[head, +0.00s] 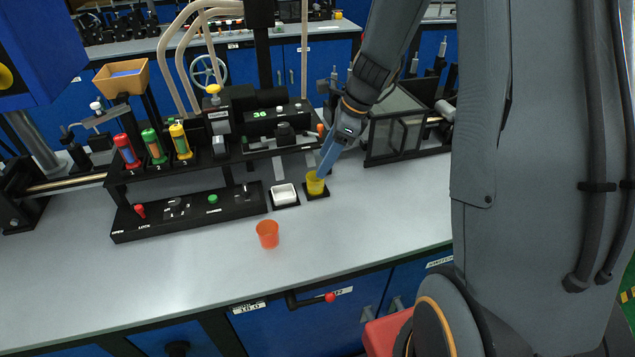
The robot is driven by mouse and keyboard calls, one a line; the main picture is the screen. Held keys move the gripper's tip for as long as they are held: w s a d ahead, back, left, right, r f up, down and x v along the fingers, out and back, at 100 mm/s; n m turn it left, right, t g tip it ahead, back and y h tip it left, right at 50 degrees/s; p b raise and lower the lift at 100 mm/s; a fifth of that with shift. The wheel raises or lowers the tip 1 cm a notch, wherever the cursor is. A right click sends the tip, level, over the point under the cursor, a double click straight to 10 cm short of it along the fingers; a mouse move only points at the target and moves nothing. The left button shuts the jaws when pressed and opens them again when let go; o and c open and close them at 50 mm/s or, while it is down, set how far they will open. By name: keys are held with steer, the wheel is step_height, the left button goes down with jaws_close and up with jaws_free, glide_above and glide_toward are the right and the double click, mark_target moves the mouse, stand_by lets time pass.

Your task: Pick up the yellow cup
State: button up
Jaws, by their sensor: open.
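The yellow cup (314,187) stands upright on a small black square pad on the light grey bench. My gripper (324,169) points down at the cup from above and the right, with its blue fingers at the cup's rim. The fingers cover part of the rim and the cup's upper right side. The gripper is open. From this view I cannot tell whether a finger is inside the cup or touching it.
An orange cup (267,234) stands nearer the bench's front edge. A black control panel (190,212) and a rack with coloured bottles (153,146) stand further left. The bench front right is clear.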

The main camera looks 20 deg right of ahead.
mark_target(315, 183)
steer(key=shift+p+x, duration=0.95)
steer(key=shift+x, duration=2.8)
steer(key=shift+s, duration=0.15)
steer(key=c, duration=1.1)
